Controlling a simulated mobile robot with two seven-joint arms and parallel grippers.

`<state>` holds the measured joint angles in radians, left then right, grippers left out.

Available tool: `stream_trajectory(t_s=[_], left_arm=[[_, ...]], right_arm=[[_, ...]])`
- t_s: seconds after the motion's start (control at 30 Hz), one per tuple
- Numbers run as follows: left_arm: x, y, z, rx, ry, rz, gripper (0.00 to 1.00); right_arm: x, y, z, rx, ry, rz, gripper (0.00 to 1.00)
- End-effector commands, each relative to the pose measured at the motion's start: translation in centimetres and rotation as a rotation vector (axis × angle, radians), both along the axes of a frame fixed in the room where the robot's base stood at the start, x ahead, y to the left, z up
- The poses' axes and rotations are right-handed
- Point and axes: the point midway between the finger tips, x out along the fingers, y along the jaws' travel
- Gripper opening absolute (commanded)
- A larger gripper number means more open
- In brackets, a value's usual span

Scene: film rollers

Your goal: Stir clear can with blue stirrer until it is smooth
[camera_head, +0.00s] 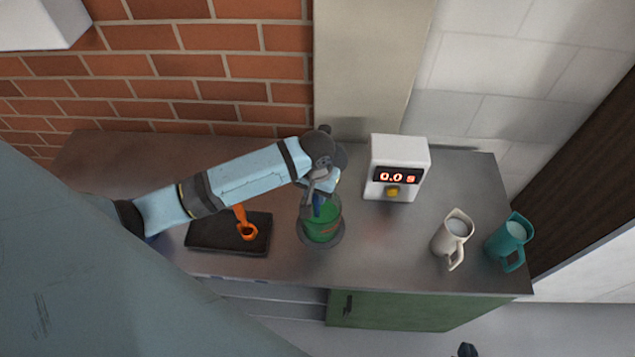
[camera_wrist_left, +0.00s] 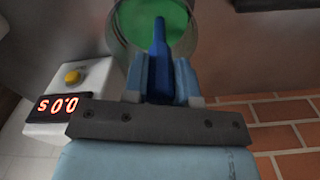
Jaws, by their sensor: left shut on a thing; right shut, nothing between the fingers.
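The clear can (camera_head: 322,226) stands on a round dark plate on the counter, with green contents inside. In the left wrist view the can (camera_wrist_left: 200,12) shows at the top, its green surface visible. My left gripper (camera_head: 318,192) is above the can, shut on the blue stirrer (camera_wrist_left: 159,48). The stirrer's lower end reaches into the can over the green contents; its tip is hard to make out. My right gripper (camera_head: 467,350) shows only as a small dark part at the bottom edge, away from the counter.
A white jug (camera_head: 452,235) and a teal jug (camera_head: 507,240) stand at the right. A dark tray (camera_head: 208,233) with an orange scoop (camera_head: 245,228) lies left of the can. A brick wall is behind.

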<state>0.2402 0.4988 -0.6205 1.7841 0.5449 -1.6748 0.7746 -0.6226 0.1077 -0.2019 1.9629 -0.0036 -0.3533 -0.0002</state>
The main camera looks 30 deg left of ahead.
Motion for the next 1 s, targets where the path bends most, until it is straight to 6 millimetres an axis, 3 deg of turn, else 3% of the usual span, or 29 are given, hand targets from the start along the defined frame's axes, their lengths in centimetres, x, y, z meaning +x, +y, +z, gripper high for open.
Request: stream_trajectory(t_s=[0.57, 1.0], left_arm=[[0.4, -0.8, 0.1, 0.001, 0.0, 0.0, 0.05], [0.5, -0.8, 3.5, 0.0, 0.0, 0.001, 0.05]], right_arm=[[0.0, 0.0, 0.0, 0.0, 0.0, 0.0, 0.0], [0.0, 0.0, 0.0, 0.0, 0.001, 0.0, 0.0]])
